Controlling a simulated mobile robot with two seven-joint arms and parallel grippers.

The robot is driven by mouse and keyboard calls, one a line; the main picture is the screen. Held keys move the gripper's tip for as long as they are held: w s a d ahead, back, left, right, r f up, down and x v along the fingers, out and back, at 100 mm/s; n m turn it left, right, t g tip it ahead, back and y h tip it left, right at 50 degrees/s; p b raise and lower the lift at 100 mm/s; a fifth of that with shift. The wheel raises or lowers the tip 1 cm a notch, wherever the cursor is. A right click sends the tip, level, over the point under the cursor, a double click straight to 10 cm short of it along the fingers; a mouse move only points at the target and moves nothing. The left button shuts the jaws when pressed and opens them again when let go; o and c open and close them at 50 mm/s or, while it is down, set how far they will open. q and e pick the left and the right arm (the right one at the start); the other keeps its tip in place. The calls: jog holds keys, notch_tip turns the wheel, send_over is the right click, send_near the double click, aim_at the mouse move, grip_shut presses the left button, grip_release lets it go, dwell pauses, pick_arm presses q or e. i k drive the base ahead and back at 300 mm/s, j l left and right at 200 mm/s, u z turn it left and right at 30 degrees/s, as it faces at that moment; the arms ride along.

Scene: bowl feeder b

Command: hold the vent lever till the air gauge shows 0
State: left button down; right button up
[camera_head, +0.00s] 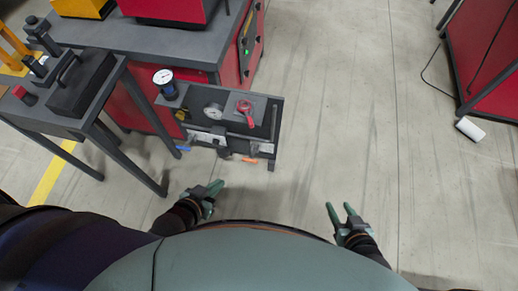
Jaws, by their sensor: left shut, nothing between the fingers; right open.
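A small dark stand with pneumatic parts is at the centre left. On it are a round white gauge (163,77) at its upper left corner and a second, greyer gauge (212,111) on its top. Both dials are too small to read. A red lever (246,112) lies on its top right, an orange handle (250,160) shows at the front and a blue one (184,149) at the lower left. I cannot tell which is the vent lever. My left gripper (215,187) is shut and empty, in front of the stand and apart from it. My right gripper (341,208) is open and empty, further right.
A dark bench (118,84) with a black block and a clamp stands at the left. Behind the stand is a red machine with a grey top (150,36). The floor between is clear.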

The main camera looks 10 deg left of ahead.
aim_at(250, 160)
jog(key=i+l, duration=0.15)
jog(key=i+l+u, duration=0.1)
jog(key=l, duration=0.2)
jog(key=i, duration=0.55)
